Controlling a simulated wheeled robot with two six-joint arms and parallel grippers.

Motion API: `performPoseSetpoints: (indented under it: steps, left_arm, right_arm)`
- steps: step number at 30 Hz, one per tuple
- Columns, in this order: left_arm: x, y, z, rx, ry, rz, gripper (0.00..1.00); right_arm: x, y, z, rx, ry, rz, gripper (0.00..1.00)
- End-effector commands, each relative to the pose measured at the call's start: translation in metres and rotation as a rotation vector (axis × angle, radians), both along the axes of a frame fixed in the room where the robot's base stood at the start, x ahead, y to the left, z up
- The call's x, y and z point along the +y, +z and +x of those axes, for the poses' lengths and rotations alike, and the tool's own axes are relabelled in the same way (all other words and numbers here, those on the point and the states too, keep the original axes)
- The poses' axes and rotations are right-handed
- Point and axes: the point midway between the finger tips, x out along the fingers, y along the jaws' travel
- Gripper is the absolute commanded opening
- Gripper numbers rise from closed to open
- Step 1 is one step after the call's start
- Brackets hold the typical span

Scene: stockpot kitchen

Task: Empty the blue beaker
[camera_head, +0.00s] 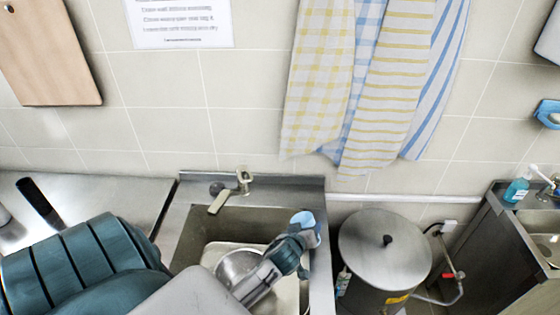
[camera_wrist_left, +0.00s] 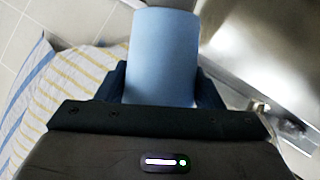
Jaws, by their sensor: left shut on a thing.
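The blue beaker (camera_head: 304,220) is in my left gripper (camera_head: 297,240), above the right rim of the sink (camera_head: 208,235) in the head view. In the left wrist view the light blue wall of the beaker (camera_wrist_left: 162,58) stands between the two dark fingers of the left gripper (camera_wrist_left: 162,88), which are shut on it. The inside of the beaker is not clear in either view, so I cannot tell what it holds. I cannot tell its exact tilt. My right gripper is not in view.
A round metal bowl (camera_head: 236,264) sits in the sink, partly hidden by my left arm. A tap (camera_head: 243,180) stands behind the basin. A large lidded steel pot (camera_head: 385,250) stands to the right. Striped towels (camera_head: 390,80) hang on the wall behind.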

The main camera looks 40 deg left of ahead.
Motion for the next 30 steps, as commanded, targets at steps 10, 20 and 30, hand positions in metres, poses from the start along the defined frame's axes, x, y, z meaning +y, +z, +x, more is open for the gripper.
performPoseSetpoints:
  steps: [10, 20, 30]
  left_arm:
    - [-0.022, -0.006, 0.002, 0.035, -0.004, 0.311, 0.39]
    - [-0.030, -0.012, 0.002, 0.052, -0.009, 0.463, 0.39]
    - [-0.031, -0.010, 0.002, 0.056, -0.010, 0.491, 0.39]
  right_arm:
    - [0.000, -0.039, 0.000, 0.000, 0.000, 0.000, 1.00]
    - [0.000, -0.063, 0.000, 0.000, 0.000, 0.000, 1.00]
    - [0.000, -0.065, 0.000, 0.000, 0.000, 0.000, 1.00]
